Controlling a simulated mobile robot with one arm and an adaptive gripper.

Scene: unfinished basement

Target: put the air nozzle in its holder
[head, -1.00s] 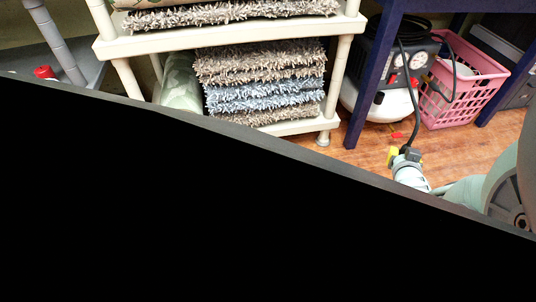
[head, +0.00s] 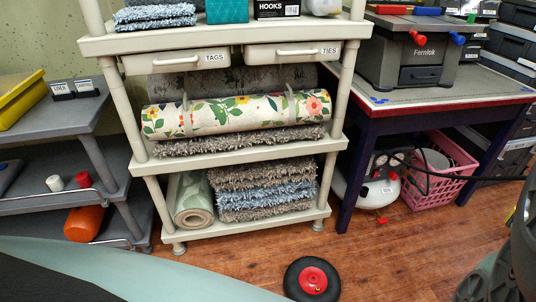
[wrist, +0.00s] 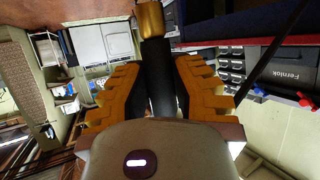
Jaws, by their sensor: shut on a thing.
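In the wrist view my gripper (wrist: 157,90), with its ridged orange-yellow fingers, is shut on a slim black thing with a brass-coloured end, which looks like the air nozzle (wrist: 158,65). The brass end points to the top of the picture. In the head view a black hose (head: 478,179) runs from the white and black air compressor (head: 352,188) past the pink basket to the right edge. My gripper's jaws cannot be made out clearly there. I cannot pick out the nozzle's holder in either view.
A cream shelf (head: 240,151) with rolled mats stands in the middle. A dark-legged table (head: 455,98) bears a grey Fernlok unit (head: 415,52). A pink basket (head: 435,186) sits beneath. A black wheel with a red hub (head: 312,280) lies on the wooden floor, near my arm.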

